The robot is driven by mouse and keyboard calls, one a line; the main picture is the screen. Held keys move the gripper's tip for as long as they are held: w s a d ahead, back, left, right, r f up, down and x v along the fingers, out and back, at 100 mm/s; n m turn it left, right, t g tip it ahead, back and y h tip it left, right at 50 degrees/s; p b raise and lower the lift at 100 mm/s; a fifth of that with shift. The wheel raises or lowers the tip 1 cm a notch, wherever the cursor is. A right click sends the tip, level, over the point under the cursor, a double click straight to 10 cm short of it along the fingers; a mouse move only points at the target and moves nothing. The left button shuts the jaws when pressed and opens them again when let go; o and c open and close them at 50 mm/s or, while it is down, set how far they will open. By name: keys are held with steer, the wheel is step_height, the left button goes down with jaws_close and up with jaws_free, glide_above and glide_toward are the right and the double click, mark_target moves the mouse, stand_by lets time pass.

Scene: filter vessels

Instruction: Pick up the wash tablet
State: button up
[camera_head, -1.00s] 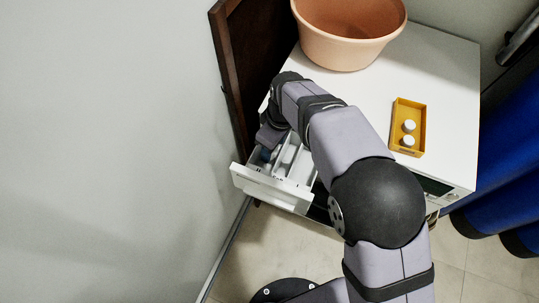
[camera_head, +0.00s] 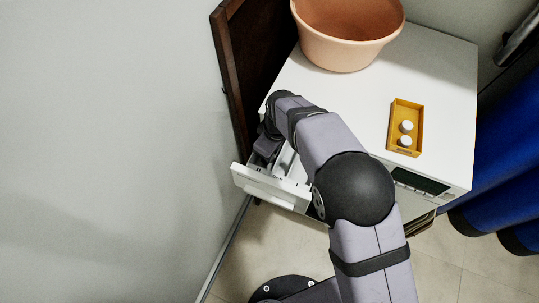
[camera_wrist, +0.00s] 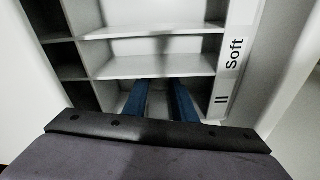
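Two white round wash tablets, one farther back (camera_head: 407,126) and one nearer (camera_head: 405,140), sit in a small yellow tray (camera_head: 394,118) on top of the white machine. My gripper (camera_head: 265,152) is at the pulled-out detergent drawer (camera_head: 270,188), well to the left of the tray. In the wrist view my gripper's blue fingers (camera_wrist: 159,90) are apart and reach down into a drawer compartment beside the "II Soft" label (camera_wrist: 231,70). No tablet shows between them; the compartment floor is partly hidden. In the head view the fingertips are hidden.
A large terracotta-coloured tub (camera_head: 347,45) stands at the back of the white machine top (camera_head: 440,85). A dark brown panel (camera_head: 240,80) stands close left of the drawer. Blue fabric (camera_head: 505,160) hangs at the right. The machine top around the tray is clear.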

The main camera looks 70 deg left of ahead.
steer(key=c, duration=0.3)
steer(key=shift+r, duration=0.15)
